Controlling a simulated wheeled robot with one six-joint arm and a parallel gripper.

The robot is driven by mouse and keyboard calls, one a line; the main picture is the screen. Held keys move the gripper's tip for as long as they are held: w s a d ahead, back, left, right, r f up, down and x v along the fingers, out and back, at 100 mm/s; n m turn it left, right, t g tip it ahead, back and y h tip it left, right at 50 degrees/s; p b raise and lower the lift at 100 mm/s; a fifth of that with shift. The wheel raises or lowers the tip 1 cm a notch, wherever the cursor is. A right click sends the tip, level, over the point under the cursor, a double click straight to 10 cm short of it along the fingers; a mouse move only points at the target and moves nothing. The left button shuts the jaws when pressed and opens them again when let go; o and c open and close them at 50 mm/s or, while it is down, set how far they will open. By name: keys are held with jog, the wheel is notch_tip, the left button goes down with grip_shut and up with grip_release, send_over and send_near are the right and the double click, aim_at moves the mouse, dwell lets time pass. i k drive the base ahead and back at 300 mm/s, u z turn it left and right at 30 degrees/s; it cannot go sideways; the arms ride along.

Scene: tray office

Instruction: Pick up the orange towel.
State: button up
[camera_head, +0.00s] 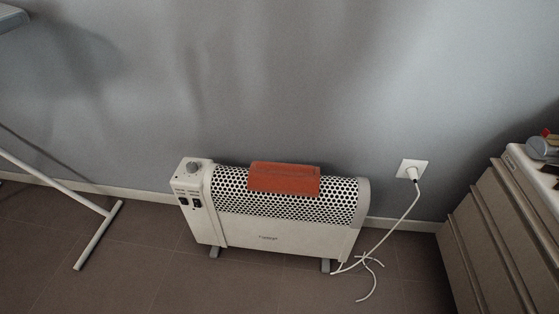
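The orange towel (284,179) lies draped over the top of a white heater (280,236), near the middle of its length. It hangs a little way down the heater's perforated front. My gripper is not in view, and nothing touches the towel except the heater under it. Whether the towel also hangs down the back of the heater is hidden.
The heater stands on brown floor tiles (120,270) by a grey wall. Its white cord (403,217) runs to a wall socket (412,168). A drawer cabinet (490,230) stands at right, a white metal leg (98,236) at left. Floor before the heater is clear.

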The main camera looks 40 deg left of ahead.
aim_at(267, 177)
jog(key=u, duration=0.55)
jog(key=i, duration=0.6)
jog(key=u, duration=0.85)
jog(key=i, duration=0.3)
jog(key=u, duration=0.35)
